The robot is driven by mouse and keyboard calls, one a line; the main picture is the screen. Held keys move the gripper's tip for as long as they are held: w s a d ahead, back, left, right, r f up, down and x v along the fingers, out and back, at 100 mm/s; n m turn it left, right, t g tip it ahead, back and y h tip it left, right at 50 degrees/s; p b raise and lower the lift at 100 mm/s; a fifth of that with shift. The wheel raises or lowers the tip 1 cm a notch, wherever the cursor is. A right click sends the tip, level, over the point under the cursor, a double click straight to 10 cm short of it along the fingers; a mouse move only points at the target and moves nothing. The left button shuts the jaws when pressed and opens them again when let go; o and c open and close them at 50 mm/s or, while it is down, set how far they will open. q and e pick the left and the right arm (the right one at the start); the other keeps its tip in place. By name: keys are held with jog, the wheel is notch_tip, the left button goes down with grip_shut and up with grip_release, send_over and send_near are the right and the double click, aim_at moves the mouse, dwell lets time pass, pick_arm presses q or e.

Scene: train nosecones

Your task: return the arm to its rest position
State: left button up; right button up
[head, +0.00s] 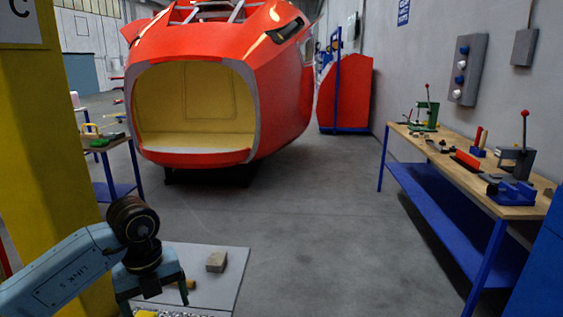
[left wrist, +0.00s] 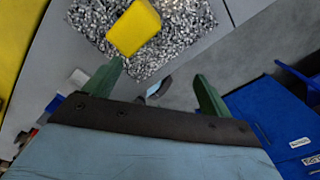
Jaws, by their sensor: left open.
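My left arm comes in from the lower left of the head view, its forearm light blue with a dark round wrist joint. My left gripper (head: 151,298) points down above a light grey surface, and its fingertips are partly cut off by the picture's lower edge. In the left wrist view the two green fingers of the left gripper (left wrist: 159,83) stand wide apart with nothing between them. A yellow block (left wrist: 134,27) lies beyond the fingers on a patch of silvery metal shavings (left wrist: 181,41), apart from the gripper. My right gripper is in neither view.
A yellow pillar (head: 45,120) stands close to my left arm. A workbench (head: 455,173) with tools runs along the right wall. A red train nosecone (head: 285,95) stands behind open floor.

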pick_arm(q)
jog(key=s+d+f+m+b, duration=0.1)
jog(key=d+m, duration=0.6)
jog(key=m, duration=1)
jog(key=s+d+f+m+b, duration=0.1)
jog(key=d+m, duration=0.6)
jog(key=m, duration=1.1)
jog(key=shift+s+d+f+b, duration=0.25)
jog(key=shift+s+d+b, duration=0.05)
jog(key=shift+s+b, duration=0.55)
